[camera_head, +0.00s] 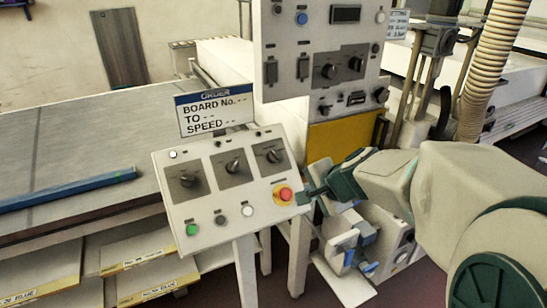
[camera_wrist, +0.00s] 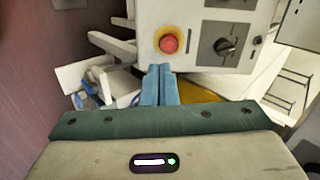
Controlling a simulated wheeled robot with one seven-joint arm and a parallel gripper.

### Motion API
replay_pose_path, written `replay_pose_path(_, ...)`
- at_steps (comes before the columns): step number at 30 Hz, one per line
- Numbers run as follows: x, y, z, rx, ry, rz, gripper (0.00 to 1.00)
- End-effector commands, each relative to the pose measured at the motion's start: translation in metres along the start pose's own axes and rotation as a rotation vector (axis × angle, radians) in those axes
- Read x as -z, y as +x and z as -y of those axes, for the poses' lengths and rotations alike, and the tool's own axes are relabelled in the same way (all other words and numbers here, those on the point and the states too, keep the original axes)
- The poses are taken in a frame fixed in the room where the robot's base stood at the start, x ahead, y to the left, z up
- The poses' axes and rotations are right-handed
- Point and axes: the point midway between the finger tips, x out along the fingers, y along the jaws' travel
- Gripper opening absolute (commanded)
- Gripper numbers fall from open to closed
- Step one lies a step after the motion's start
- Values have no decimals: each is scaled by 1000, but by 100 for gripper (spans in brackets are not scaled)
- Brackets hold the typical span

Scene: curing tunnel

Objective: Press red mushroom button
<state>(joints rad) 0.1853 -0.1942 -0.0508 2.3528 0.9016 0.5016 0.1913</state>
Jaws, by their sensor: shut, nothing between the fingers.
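The red mushroom button (camera_head: 285,194) sits in a yellow surround at the lower right of a tilted white control panel (camera_head: 205,213). In the wrist view the button (camera_wrist: 169,44) shows just beyond my fingertips, near the panel's edge. My gripper (camera_head: 304,198) comes from the right in the head view, its tips close to the right of the button. In the wrist view my gripper (camera_wrist: 159,68) has its two blue-grey fingers together, with nothing between them. A small gap seems to lie between tips and button; contact cannot be told.
The panel also bears rotary knobs (camera_head: 233,166), a green button (camera_head: 193,230) and a white button (camera_head: 248,211). An order sign (camera_head: 216,109) stands behind it. A taller switch cabinet (camera_head: 325,60) rises behind. A blue bar (camera_head: 70,190) lies on the left table.

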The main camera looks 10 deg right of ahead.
Motion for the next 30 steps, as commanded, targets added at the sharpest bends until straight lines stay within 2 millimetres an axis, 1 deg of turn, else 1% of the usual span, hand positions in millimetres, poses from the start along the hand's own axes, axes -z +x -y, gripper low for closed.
replay_pose_path(1, 8, -2, 6, 12, 49, -15, 0)
replay_pose_path(5, 17, -1, 10, 32, 107, -36, 0)
replay_pose_path(14, 17, 0, 10, 34, 111, -36, 0)
replay_pose_path(17, 17, 3, 10, 33, 111, -35, 0)
replay_pose_path(20, 17, 12, 10, 32, 110, -33, 0)
replay_pose_path(23, 18, 27, 9, 30, 111, -33, 0)
replay_pose_path(30, 19, 73, 10, 30, 111, -34, 0)
